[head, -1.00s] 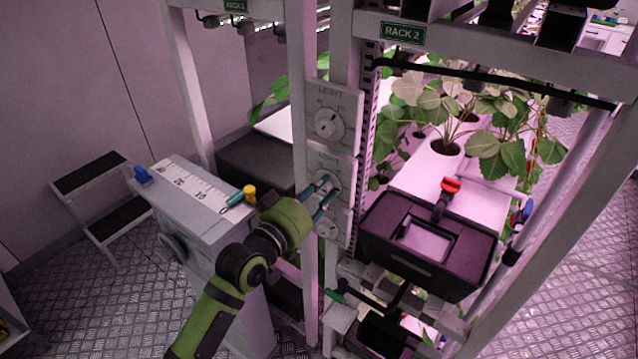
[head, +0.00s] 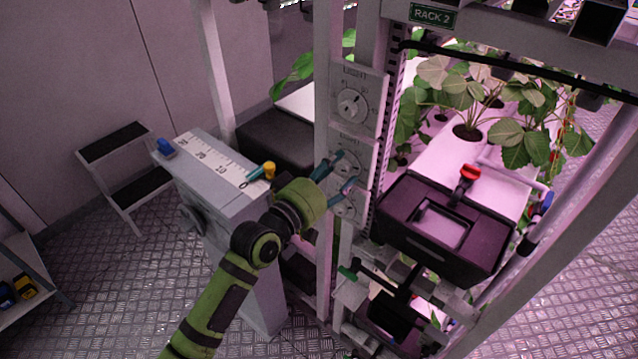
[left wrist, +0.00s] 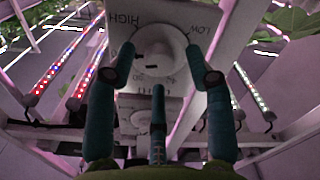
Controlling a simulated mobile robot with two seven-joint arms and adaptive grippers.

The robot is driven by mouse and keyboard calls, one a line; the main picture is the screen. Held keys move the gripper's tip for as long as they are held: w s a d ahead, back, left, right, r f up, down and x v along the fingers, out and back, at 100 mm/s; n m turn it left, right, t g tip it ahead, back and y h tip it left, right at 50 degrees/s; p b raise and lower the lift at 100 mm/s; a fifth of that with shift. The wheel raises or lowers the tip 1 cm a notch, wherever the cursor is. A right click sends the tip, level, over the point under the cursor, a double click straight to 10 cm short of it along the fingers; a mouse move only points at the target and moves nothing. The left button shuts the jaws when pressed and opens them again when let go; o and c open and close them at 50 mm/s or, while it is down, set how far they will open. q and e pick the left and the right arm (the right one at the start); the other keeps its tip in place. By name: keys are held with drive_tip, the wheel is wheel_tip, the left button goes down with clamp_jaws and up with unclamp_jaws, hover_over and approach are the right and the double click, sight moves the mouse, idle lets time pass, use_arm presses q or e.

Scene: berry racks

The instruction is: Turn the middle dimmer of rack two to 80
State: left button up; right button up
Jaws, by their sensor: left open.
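The rack two post carries a column of white light dimmers. The middle dimmer (head: 347,160) is partly hidden behind my left gripper (head: 345,171), whose teal fingers are apart and reach up to it. In the left wrist view a round white knob (left wrist: 160,48) stands between the open fingertips (left wrist: 161,62), one on each side, with a gap visible. HIGH and LOW are printed around it; the exact setting cannot be read. The top dimmer (head: 352,105) is clear above, and a lower dimmer (head: 347,205) sits below. My right gripper does not show.
The RACK 2 sign (head: 433,15) is at the top. A black box (head: 440,227) with a red valve (head: 469,173) is close on the right. A grey cabinet (head: 222,192) with a scale stands left of the post, and a step stool (head: 128,175) is farther left.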

use_arm(q)
drive_tip(key=v, duration=1.1)
drive_tip(key=shift+r, duration=0.15)
drive_tip(key=w+a+f+n+g+y+b, duration=0.1)
drive_tip(key=a+f+y, duration=0.15)
drive_tip(key=f, duration=0.75)
drive_tip(key=a+f+g+y, duration=0.1)
drive_tip(key=a+f+y, duration=0.15)
drive_tip(key=f, duration=0.75)
drive_tip(key=s+a+f+g+y+b, duration=0.1)
drive_tip(key=s+a+f+g, duration=0.15)
drive_tip(key=f, duration=0.65)
drive_tip(key=s+a+f+g+y, duration=0.1)
drive_tip(key=s+a+f, duration=0.2)
drive_tip(key=f, duration=0.5)
drive_tip(key=s+a+f+m+g+y+b, duration=0.2)
drive_tip(key=s+a+f+g+y, duration=0.15)
drive_tip(key=s+f, duration=1.45)
drive_tip(key=s+f+g, duration=0.2)
drive_tip(key=s+f, duration=0.1)
drive_tip(key=s, duration=0.6)
drive_tip(key=s+a+f+m+g, duration=0.1)
drive_tip(key=s+f, duration=0.3)
drive_tip(key=s, duration=0.5)
drive_tip(key=shift+s+a+m+g, duration=0.25)
drive_tip(key=shift+a+m+g, duration=0.1)
drive_tip(key=shift+g, duration=0.55)
